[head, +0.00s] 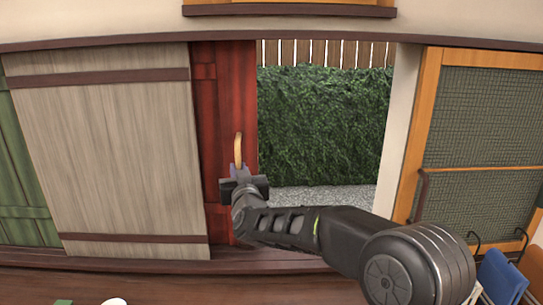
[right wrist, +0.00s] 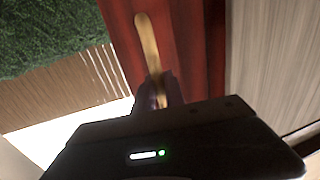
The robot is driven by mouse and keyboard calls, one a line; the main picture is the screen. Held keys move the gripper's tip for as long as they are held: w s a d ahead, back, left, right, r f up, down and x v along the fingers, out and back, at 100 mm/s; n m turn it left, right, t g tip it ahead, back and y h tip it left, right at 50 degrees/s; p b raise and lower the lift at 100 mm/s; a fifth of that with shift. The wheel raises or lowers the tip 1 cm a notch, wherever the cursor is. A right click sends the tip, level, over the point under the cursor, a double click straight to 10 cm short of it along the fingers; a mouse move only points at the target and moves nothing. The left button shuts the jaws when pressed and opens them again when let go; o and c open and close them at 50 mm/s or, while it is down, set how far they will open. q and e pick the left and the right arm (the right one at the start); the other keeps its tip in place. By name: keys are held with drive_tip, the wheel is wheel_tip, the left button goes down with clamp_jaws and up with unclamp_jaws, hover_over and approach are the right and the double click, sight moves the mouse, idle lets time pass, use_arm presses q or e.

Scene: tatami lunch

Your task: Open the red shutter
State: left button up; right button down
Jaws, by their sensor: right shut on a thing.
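The red shutter (head: 225,90) stands partly behind the pale grey wooden shutter (head: 120,150), with an opening to its right. A light wooden handle (head: 238,148) stands upright near the red shutter's right edge. My right gripper (head: 238,172) is shut on the lower part of this handle. In the right wrist view, the handle (right wrist: 148,48) rises from between the fingers (right wrist: 158,95) in front of the red shutter (right wrist: 185,45). The finger tips are dark and partly hidden by the gripper body. My left gripper is not in view.
Through the opening show a green hedge (head: 325,120), a wooden fence (head: 325,53) and gravel (head: 320,198). A green shutter (head: 22,185) is at the far left. An orange-framed mesh screen (head: 480,110) is at the right. Blue objects (head: 500,277) sit at the lower right.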

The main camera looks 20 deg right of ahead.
drive_tip(key=a, duration=0.2)
drive_tip(key=w+a+p, duration=0.1)
drive_tip(key=a, duration=0.1)
drive_tip(key=shift+w, duration=0.15)
drive_tip(key=shift+d, duration=0.1)
drive_tip(key=c, duration=1.4)
unclamp_jaws()
drive_tip(key=shift+c, duration=0.2)
drive_tip(key=shift+o, duration=0.2)
drive_tip(key=s+a+b, duration=0.1)
drive_tip(key=s+b, duration=0.1)
drive_tip(key=s, duration=0.5)
drive_tip(key=shift+s, duration=0.35)
